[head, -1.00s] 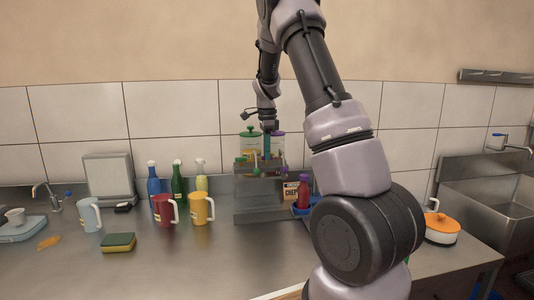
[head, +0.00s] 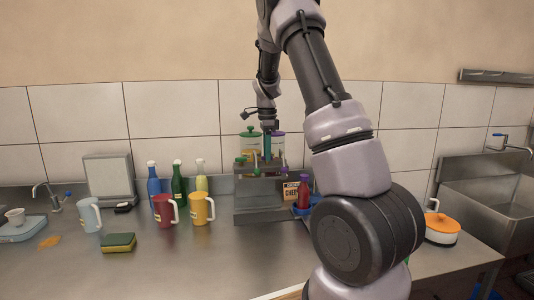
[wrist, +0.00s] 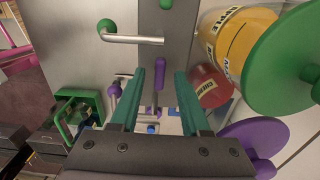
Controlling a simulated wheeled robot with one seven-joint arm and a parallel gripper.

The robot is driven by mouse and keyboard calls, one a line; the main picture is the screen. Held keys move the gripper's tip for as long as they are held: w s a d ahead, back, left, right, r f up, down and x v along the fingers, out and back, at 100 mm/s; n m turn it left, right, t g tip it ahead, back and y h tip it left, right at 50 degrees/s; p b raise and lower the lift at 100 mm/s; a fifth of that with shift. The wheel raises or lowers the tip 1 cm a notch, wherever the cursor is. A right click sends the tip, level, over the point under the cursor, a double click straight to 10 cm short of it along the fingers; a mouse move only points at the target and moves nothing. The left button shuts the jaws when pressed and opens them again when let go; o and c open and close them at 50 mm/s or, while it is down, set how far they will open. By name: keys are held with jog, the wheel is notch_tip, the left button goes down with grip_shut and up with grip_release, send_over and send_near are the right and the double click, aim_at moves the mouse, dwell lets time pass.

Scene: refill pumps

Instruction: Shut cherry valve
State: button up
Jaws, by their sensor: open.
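The dispenser rack (head: 262,216) stands against the back wall with several canisters on it. In the wrist view I see a yellow canister with a green lid (wrist: 285,58), a red canister (wrist: 208,86) and a purple lid (wrist: 250,143). A purple-knobbed lever (wrist: 159,73) shows between my fingers, with no clear contact. A green-knobbed lever (wrist: 105,26) sticks out to the left. My gripper (wrist: 158,78) is open, its teal fingers pointing at the rack; it also shows in the head view (head: 267,150). I cannot tell for certain which lever is the cherry valve.
A sponge (head: 118,243) lies nearer. The counter's front left is clear.

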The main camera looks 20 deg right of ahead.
notch_tip(320, 180, up, 11)
jog(key=shift+f, duration=0.15)
dwell(0.5)
jog(key=s+a+r+n+t+y, duration=0.1)
jog(key=s+a+r+n+t, duration=0.2)
jog(key=s, duration=0.5)
jog(key=s+a+r+n+y, duration=0.1)
jog(key=s+a+r+n, duration=0.1)
jog(key=s+r+n, duration=0.5)
jog(key=s+a+f+n+t, duration=0.1)
jog(key=s+a+n+t, duration=0.1)
jog(key=s, duration=0.6)
jog(key=s+a+f+n+t, duration=0.2)
jog(key=s+a+n, duration=0.1)
jog(key=s, duration=0.5)
jog(key=shift+s+n, duration=0.2)
jog(key=shift+n, duration=0.4)
